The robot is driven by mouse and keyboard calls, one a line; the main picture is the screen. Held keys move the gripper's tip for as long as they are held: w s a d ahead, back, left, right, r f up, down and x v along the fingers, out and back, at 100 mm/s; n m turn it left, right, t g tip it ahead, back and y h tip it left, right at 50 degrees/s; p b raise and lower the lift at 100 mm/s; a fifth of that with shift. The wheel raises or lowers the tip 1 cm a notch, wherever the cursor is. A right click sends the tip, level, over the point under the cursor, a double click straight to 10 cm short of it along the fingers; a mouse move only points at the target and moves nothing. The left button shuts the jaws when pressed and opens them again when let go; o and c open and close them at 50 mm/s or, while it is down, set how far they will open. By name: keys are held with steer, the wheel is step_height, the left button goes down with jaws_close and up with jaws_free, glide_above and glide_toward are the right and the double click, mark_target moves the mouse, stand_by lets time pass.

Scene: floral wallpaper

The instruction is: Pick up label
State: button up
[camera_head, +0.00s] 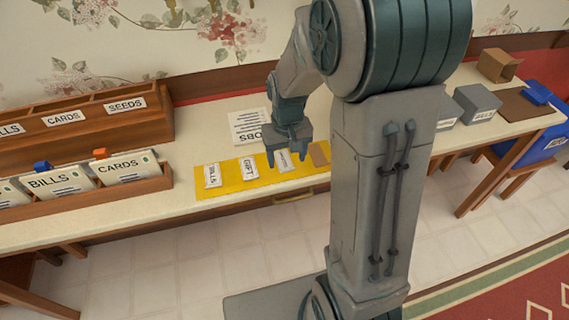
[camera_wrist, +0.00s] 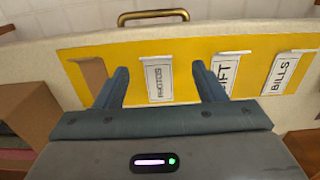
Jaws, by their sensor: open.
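Several white labels lie in a row on a yellow mat (camera_head: 232,183) on the counter. In the head view they are a BILLS label (camera_head: 212,175), a GIFT label (camera_head: 249,168) and a label (camera_head: 285,161) under my gripper. In the wrist view that last one reads PHOTOS (camera_wrist: 159,80), with the GIFT label (camera_wrist: 232,75) and BILLS label (camera_wrist: 284,74) to its right. My gripper (camera_head: 286,157) is open and empty above the PHOTOS label, which shows between its fingers (camera_wrist: 160,88). A brown piece (camera_head: 319,154) lies at the mat's right end.
A wooden organizer (camera_head: 90,127) marked CARDS and SEEDS and a tray (camera_head: 90,197) of BILLS and CARDS dividers stand at left. A sheet (camera_head: 249,125) lies behind the mat. Grey boxes (camera_head: 477,104) and a blue bin (camera_head: 550,146) are at right.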

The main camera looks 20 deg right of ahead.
mark_target(289, 165)
steer(key=f, duration=0.4)
steer(key=shift+d, duration=0.25)
steer(key=c, duration=1)
steer(key=shift+c, duration=0.2)
steer(key=shift+r, duration=0.1)
